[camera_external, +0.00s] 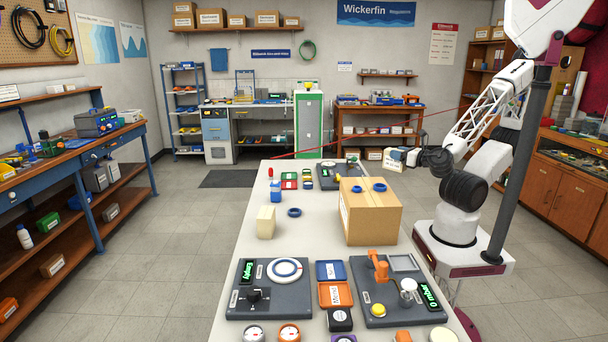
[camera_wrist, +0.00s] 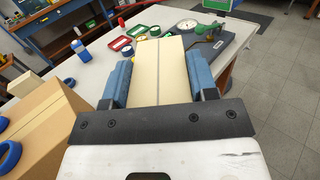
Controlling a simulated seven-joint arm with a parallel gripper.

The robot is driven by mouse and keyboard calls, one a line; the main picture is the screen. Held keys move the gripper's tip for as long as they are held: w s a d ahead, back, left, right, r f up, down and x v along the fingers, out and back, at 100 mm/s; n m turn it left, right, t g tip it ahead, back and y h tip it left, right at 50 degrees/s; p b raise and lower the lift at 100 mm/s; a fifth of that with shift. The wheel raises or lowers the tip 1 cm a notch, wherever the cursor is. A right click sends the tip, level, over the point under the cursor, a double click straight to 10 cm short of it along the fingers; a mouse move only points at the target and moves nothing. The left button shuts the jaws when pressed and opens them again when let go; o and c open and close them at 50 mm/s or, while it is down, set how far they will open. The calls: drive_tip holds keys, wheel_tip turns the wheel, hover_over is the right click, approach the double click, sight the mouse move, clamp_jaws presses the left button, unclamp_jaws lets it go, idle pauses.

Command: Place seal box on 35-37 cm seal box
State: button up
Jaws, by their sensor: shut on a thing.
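My gripper (camera_wrist: 158,84) is shut on a cream seal box (camera_wrist: 158,62), which lies between its two blue fingers. In the external view my gripper (camera_external: 405,157) is raised beyond the right edge of the table, behind the large cardboard box. The large cardboard box (camera_external: 372,222) has two blue rings on top and also shows at lower left in the wrist view (camera_wrist: 50,125).
A loose blue ring (camera_external: 294,212) lies near the standing cream box. A blue bottle (camera_external: 275,192), small trays and a gauge panel (camera_external: 340,177) occupy the table's far end. Two dark test panels (camera_external: 268,290) (camera_external: 392,300) fill the front. Bare tabletop lies around the standing box.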

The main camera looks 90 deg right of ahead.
drive_tip(key=shift+s+f, duration=0.35)
drive_tip(key=shift+s, duration=0.1)
drive_tip(key=shift+w, duration=0.25)
drive_tip(key=w+d+f, duration=0.1)
drive_tip(key=w+d, duration=0.1)
drive_tip(key=w, duration=1.3)
drive_tip(key=shift+w+d+f, duration=0.15)
drive_tip(key=shift+d+f, duration=0.1)
drive_tip(key=shift+d, duration=0.15)
drive_tip(key=shift+f, duration=0.1)
drive_tip(key=shift+f, duration=1.65)
drive_tip(key=shift+f, duration=0.15)
drive_tip(key=o, duration=1)
